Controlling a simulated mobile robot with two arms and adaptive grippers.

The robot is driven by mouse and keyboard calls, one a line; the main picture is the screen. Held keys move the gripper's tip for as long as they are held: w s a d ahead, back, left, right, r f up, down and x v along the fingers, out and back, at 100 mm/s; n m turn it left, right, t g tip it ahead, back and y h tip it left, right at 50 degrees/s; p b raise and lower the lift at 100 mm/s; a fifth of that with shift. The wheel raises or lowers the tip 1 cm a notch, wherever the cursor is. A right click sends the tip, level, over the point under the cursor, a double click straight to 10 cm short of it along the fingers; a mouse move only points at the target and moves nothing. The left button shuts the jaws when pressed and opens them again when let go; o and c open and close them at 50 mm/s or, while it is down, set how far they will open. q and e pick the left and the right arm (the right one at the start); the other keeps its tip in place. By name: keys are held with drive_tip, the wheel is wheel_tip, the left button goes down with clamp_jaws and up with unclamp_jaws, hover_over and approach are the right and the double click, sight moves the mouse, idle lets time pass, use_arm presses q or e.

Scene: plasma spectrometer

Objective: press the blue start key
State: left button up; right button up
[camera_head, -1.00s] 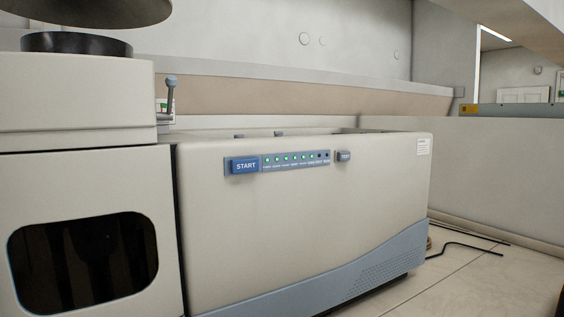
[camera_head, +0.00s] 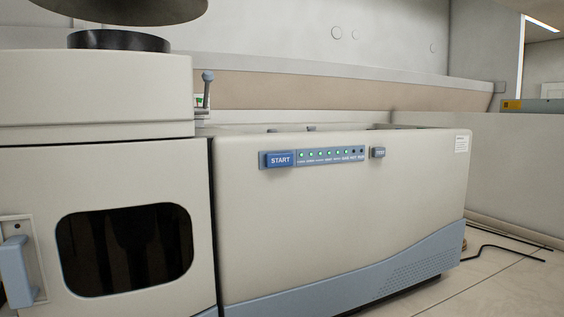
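The blue start key (camera_head: 280,160), labelled START in white, sits at the left end of a grey-blue panel strip on the front of the spectrometer (camera_head: 340,215). A row of small lights (camera_head: 325,155), several of them lit green, runs to its right. Neither of my grippers is in view, and nothing covers the start key.
To the left is a cream housing with a dark window (camera_head: 125,248) and a blue-grey handle (camera_head: 16,270). A dark round hood (camera_head: 130,10) hangs above it. Black cables (camera_head: 500,252) lie on the pale surface at right. The space in front of the panel looks clear.

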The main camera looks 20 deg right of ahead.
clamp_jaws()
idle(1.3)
